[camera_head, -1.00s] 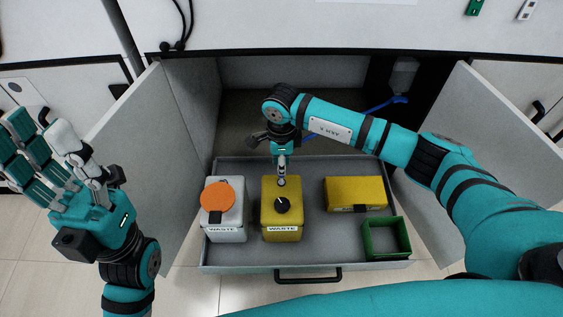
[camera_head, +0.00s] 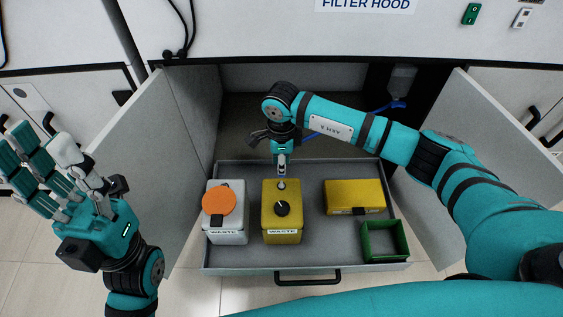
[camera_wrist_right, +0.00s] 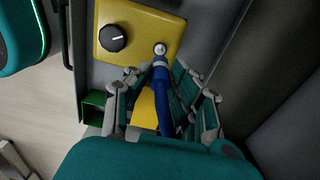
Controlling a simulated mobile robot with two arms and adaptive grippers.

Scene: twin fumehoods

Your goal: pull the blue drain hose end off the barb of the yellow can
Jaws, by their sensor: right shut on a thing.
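The yellow waste can (camera_head: 270,222) stands in the drawer, with a black round cap on top. Its pale barb (camera_head: 281,185) is at the back of the top; it also shows in the right wrist view (camera_wrist_right: 160,49). My right gripper (camera_head: 282,168) is above and behind the barb, shut on the blue drain hose (camera_wrist_right: 160,88). The hose end lies right by the barb in the wrist view; I cannot tell whether it is still on it. My left gripper (camera_head: 45,160) is open and empty at the left, away from the can.
A white waste can (camera_head: 226,238) with an orange lid (camera_head: 219,201) stands left of the yellow can. A yellow box (camera_head: 355,193) and a green open bin (camera_head: 385,256) are to the right. All stand in the grey drawer (camera_head: 335,252) between two open cabinet doors.

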